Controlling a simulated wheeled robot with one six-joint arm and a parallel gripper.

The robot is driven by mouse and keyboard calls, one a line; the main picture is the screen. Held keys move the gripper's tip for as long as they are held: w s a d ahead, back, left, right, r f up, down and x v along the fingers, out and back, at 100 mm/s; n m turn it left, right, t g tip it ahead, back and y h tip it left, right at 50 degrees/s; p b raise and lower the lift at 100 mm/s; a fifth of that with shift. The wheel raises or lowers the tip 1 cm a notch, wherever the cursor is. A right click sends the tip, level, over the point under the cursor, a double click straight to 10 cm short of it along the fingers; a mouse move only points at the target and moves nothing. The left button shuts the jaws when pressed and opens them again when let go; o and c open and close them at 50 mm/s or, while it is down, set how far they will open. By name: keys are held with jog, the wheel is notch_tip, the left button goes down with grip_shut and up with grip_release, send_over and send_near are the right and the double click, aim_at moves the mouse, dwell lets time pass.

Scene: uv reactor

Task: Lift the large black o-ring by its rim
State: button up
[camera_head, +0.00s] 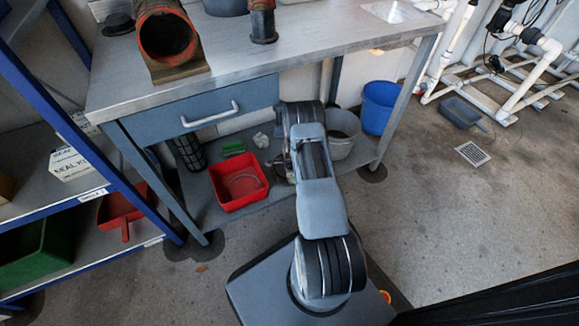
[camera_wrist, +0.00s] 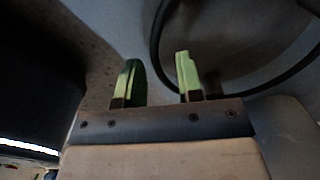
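A thin black ring, which looks like the large o-ring (camera_wrist: 288,80), curves through the upper right of the wrist view. It lies over a pale grey, rounded surface, and part of it is out of frame. My gripper (camera_wrist: 158,78) shows two green fingertips with a clear gap between them. The ring's near arc runs by the right fingertip and partly behind it. I cannot tell whether they touch. Nothing is clearly held. In the head view my arm reaches under the workbench by the grey bucket (camera_head: 344,144) and hides the fingertips. The ring cannot be made out there.
The workbench (camera_head: 300,48) with its drawer (camera_head: 190,112) stands above my arm. A red bin (camera_head: 240,196) with a faint ring shape inside sits on the low shelf to the left. A blue bucket (camera_head: 380,106) stands right. Blue shelving is far left.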

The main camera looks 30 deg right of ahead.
jog(key=shift+c, duration=0.3)
grip_shut()
jog(key=shift+r, duration=0.1)
